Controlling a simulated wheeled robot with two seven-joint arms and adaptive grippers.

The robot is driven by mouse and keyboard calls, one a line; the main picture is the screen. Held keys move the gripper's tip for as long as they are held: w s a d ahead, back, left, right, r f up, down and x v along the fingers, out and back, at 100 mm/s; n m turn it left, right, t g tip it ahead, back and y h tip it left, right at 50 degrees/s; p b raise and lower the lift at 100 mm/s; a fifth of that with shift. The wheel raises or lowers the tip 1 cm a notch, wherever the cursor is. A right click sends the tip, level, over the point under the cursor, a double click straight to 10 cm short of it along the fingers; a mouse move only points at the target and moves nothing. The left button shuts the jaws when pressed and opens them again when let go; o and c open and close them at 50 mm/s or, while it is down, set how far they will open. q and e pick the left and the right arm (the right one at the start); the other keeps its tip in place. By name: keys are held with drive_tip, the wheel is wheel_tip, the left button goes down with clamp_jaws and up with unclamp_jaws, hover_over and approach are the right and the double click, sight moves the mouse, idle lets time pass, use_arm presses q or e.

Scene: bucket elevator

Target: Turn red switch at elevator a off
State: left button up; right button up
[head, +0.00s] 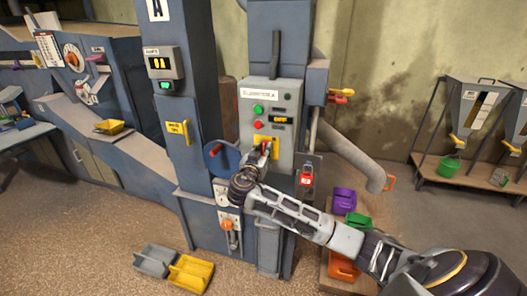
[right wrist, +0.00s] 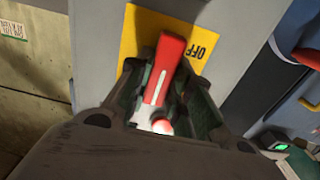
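The red switch is a red lever handle (right wrist: 165,72) on a yellow plate (right wrist: 140,32) marked OFF at its upper right. In the right wrist view the handle tilts slightly and its lower end is pale. In the head view the yellow plate (head: 262,141) sits low on the grey control box (head: 285,98) of elevator A, with the switch mostly behind my gripper. My right gripper (head: 265,153) is at the switch. In the right wrist view its dark fingers (right wrist: 163,88) close in on both sides of the handle. My left gripper is not in view.
Green (head: 258,109) and red (head: 258,125) buttons sit just above the switch. A blue disc (head: 215,160) is to its left, and a red padlock-like tag (head: 306,179) to its right. A grey pipe (head: 352,155) runs at the right. Yellow and grey bins (head: 190,273) lie on the floor.

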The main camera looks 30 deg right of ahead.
clamp_jaws()
